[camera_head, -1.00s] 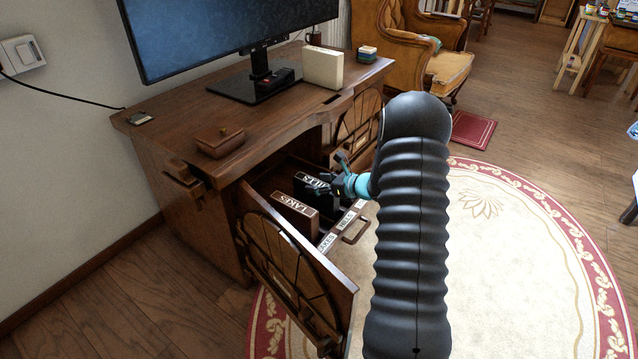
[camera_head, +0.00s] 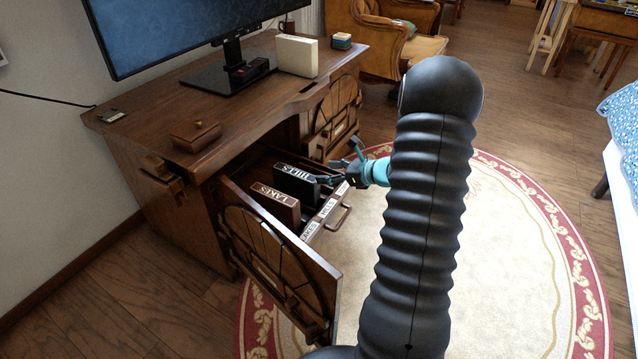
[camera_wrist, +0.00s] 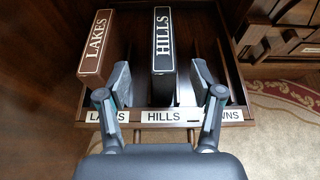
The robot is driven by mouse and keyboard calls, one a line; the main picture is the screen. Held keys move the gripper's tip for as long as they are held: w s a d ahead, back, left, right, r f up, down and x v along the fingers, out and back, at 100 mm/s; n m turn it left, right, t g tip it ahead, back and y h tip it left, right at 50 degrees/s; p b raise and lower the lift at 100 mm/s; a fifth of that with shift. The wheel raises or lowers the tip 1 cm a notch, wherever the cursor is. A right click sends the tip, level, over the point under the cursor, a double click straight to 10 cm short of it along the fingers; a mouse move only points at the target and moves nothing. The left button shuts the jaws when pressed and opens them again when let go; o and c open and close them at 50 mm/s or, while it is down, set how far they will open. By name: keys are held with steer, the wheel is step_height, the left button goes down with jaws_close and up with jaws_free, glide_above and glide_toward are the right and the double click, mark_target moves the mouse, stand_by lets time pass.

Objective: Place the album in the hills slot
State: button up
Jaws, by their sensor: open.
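The album is a black book marked HILLS (camera_head: 296,183), standing in the open drawer (camera_head: 325,214). In the wrist view the HILLS album (camera_wrist: 163,45) stands upright behind the HILLS label (camera_wrist: 163,117), in the middle compartment. My gripper (camera_head: 342,174) is open at the drawer's front. In the wrist view its fingers (camera_wrist: 162,82) are spread, one to each side of the album's near end, with gaps between. The lower part of the album is hidden in the drawer.
A brown LAKES album (camera_wrist: 97,45) stands in the left compartment. The right compartment (camera_wrist: 212,60) looks empty. An open cabinet door (camera_head: 275,260) stands to the left of the drawer. The desk top (camera_head: 255,105) holds a monitor, a wooden box (camera_head: 195,135) and a cream box (camera_head: 297,55).

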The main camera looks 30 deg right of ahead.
steer(key=s+a+r+n+g, duration=0.3)
steer(key=s+a+r+n, duration=0.4)
steer(key=a, duration=0.3)
steer(key=s+a+r+n+g, duration=0.4)
steer(key=s+a+r+n, duration=0.3)
steer(key=a+n, duration=0.15)
steer(key=s+a+r+n+h, duration=0.1)
steer(key=s+r+n+h, duration=0.1)
steer(key=s+n, duration=0.4)
steer(key=s+a+r+n+t+h, duration=0.1)
steer(key=s+r+n+h, duration=0.2)
steer(key=s, duration=1)
steer(key=n+h, duration=0.2)
steer(key=n, duration=0.2)
steer(key=shift+r, duration=0.15)
